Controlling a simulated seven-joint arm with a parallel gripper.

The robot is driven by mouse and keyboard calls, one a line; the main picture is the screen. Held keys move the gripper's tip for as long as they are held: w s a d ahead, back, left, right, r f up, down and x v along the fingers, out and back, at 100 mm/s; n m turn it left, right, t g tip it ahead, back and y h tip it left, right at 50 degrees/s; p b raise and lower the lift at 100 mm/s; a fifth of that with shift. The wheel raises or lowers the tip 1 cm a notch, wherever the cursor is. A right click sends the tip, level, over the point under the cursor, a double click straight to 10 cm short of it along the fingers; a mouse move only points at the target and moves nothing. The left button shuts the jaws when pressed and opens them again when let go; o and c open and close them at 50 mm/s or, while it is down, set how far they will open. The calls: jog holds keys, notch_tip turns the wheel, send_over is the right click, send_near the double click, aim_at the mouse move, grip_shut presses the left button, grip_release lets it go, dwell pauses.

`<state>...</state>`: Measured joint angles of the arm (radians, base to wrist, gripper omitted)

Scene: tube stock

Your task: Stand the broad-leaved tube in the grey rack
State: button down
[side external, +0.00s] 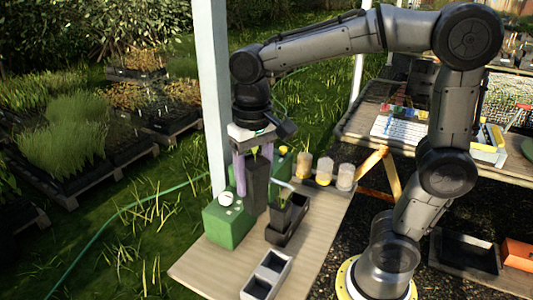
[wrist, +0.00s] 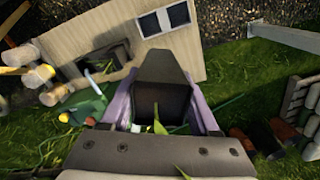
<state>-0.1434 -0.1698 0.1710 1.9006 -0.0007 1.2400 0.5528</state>
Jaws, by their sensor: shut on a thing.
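My gripper (side external: 254,172) has purple fingers and is shut on a tall dark tube (side external: 257,188). The held tube looks about upright, left of the black tray, at the far part of the bench; I cannot tell its gap to the bench. In the wrist view the tube (wrist: 160,92) sits between both fingers, with green leaves showing at its near end. The grey rack (side external: 281,268) has two dark, empty-looking openings and stands at the bench's near end. It also shows in the wrist view (wrist: 163,22), beyond the tube.
A black tray (side external: 283,236) holding a dark planted tube (side external: 280,216) lies between my gripper and the grey rack. A green box (side external: 228,226) stands left of the held tube. Several tan-topped pots (side external: 325,168) stand behind. The bench's left front (side external: 205,268) is clear.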

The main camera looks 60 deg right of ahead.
jog(key=s+a+n, duration=0.5)
jog(key=a, duration=0.2)
jog(key=shift+w+d+f, duration=0.15)
jog(key=shift+f, duration=5)
jog(key=shift+w+d+f, duration=0.1)
jog(key=shift+w+f, duration=0.05)
jog(key=shift+f, duration=5)
jog(key=shift+f, duration=0.35)
jog(key=shift+c, duration=0.2)
grip_release()
notch_tip(320, 180, up, 14)
jog(key=shift+f, duration=0.1)
